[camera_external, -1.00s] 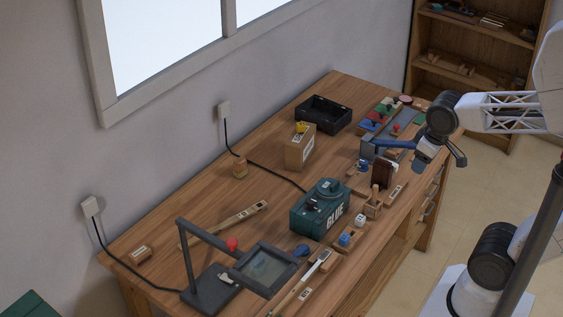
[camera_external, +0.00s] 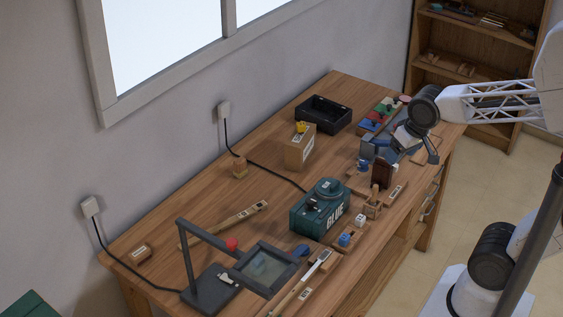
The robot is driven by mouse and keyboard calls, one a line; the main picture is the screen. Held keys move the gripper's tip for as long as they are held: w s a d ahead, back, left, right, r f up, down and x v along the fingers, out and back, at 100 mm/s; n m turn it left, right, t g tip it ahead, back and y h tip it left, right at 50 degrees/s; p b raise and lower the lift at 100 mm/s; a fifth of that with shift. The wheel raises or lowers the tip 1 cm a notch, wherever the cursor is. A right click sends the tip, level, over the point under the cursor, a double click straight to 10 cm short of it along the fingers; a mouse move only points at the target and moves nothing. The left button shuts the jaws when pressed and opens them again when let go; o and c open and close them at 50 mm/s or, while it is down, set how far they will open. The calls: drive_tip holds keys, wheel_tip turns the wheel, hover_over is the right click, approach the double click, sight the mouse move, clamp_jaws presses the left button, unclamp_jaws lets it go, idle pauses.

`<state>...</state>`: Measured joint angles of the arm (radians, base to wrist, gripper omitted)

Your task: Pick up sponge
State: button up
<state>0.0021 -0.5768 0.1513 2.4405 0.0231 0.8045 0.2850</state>
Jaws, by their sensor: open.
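I cannot pick out a sponge with certainty. A small yellow item (camera_external: 301,127) sits on top of a cardboard box (camera_external: 299,152) near the middle of the bench. My gripper (camera_external: 410,150) is open over the bench's right end, close to a grey-blue vise-like object (camera_external: 375,149) and a dark brown block (camera_external: 382,174). No object shows held in it. My wrist and fingers hide part of the bench there, and whether the fingers touch anything is unclear.
A black open tray (camera_external: 323,114) stands at the back. A green case marked BLUE (camera_external: 319,207) sits mid-bench. A magnifier lamp (camera_external: 210,285) stands at the near left. Small wooden pieces line the front edge. The wooden bench (camera_external: 200,215) has clear room at left.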

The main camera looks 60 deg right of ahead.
drive_tip(key=w+a+f+m+t, duration=0.15)
drive_tip(key=w+m, duration=0.55)
drive_tip(key=w, duration=0.8)
drive_tip(key=m+t, duration=0.6)
drive_tip(key=m, duration=1.2)
hover_over(243, 161)
drive_tip(key=s+a, duration=0.1)
drive_tip(key=s, duration=1.2)
wheel_tip(243, 161, down, 13)
drive_tip(key=w+f+m, duration=0.2)
drive_tip(key=f, duration=0.1)
drive_tip(key=w+f+m+t+h, duration=0.1)
drive_tip(key=w+f+m, duration=0.2)
drive_tip(key=w+f+m+t, duration=0.1)
drive_tip(key=w+f+m, duration=0.2)
drive_tip(key=f, duration=0.1)
drive_tip(key=shift+w+d+h, duration=0.2)
drive_tip(key=shift+d+h, duration=0.05)
drive_tip(key=shift+h, duration=0.15)
drive_tip(key=shift+w+f+m, duration=0.35)
drive_tip(key=shift+f+m, duration=0.25)
drive_tip(key=shift+x, duration=1.3)
drive_tip(key=shift+w, duration=0.1)
